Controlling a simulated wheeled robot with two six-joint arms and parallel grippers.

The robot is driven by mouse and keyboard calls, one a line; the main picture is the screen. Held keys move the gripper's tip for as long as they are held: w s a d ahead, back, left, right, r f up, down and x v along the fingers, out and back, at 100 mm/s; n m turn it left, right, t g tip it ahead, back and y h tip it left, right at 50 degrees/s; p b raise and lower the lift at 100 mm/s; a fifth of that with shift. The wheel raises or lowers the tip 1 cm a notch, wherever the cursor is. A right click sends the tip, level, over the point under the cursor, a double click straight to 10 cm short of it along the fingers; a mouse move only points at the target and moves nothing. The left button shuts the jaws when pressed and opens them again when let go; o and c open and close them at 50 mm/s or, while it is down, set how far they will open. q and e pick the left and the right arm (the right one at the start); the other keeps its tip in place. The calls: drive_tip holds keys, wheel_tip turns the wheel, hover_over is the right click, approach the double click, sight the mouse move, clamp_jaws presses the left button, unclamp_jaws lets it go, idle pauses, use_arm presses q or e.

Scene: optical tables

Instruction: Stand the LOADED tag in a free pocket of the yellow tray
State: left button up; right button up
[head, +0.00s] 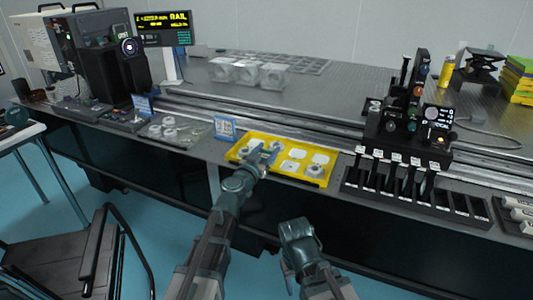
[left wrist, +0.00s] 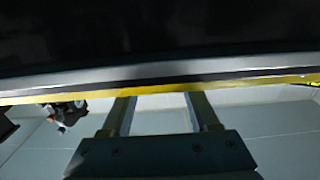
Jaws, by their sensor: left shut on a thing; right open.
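The yellow tray (head: 318,181) lies along the near edge of the optical table, with pale square and round items in its pockets. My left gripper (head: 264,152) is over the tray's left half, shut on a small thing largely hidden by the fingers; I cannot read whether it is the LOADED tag. In the left wrist view my left gripper (left wrist: 160,108) shows two fingers against the tray's yellow edge (left wrist: 160,90); what they hold is not discernible. My right gripper (head: 292,279) is open, low in front of the table, away from the tray.
A blue-and-white card (head: 225,128) stands left of the tray, and another (head: 142,105) stands farther left. A black rack (head: 412,188) is close on the tray's right. Clear blocks (head: 246,73) sit behind on the table. A chair (head: 75,255) stands at lower left.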

use_arm(q)
drive_tip(key=shift+f, duration=0.1)
use_arm(e)
drive_tip(key=shift+f, duration=0.1)
use_arm(q)
drive_tip(key=shift+f, duration=0.15)
drive_tip(key=o, duration=1.3)
drive_tip(key=shift+r, duration=0.3)
drive_tip(key=v, duration=1.2)
use_arm(e)
drive_tip(key=shift+s+a, duration=0.8)
drive_tip(key=shift+s, duration=0.2)
